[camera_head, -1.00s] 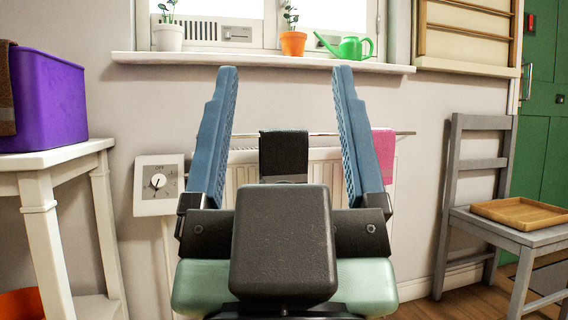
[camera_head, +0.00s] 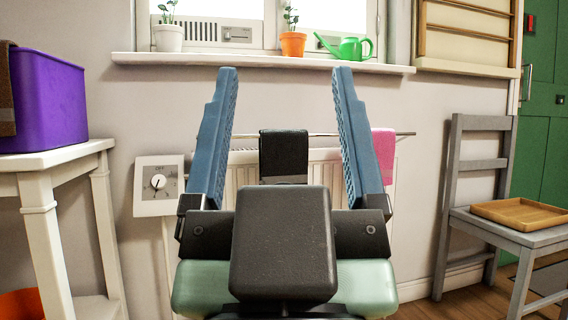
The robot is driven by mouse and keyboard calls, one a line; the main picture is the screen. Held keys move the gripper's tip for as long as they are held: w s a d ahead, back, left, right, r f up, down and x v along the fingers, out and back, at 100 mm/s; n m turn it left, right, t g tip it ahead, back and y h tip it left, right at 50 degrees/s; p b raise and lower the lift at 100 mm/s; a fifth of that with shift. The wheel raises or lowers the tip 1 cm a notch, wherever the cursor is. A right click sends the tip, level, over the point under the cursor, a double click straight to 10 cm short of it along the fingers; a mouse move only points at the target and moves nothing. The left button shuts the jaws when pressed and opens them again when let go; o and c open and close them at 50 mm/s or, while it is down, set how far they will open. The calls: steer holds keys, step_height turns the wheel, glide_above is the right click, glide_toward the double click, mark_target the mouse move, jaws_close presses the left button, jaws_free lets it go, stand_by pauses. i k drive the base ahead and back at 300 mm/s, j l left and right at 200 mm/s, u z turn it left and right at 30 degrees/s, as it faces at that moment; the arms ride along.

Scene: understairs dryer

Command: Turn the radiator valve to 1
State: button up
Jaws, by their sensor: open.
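A white square panel (camera_head: 150,203) with a small round dial (camera_head: 158,182) stands left of the radiator, on a pale upright post or pipe. It looks like the radiator valve. My gripper (camera_head: 285,70) is open and empty in the middle of the view. Its two blue fingers point up and forward, apart from the dial, which is to their left.
A white table (camera_head: 45,160) with a purple bin (camera_head: 50,100) stands at left, close to the panel. A rail over the radiator holds a black towel (camera_head: 283,155) and a pink towel (camera_head: 384,150). A grey chair (camera_head: 480,215) with a wooden tray (camera_head: 520,208) stands at right. A windowsill (camera_head: 260,61) runs above.

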mark_target(159, 182)
steer(key=i, duration=1.7)
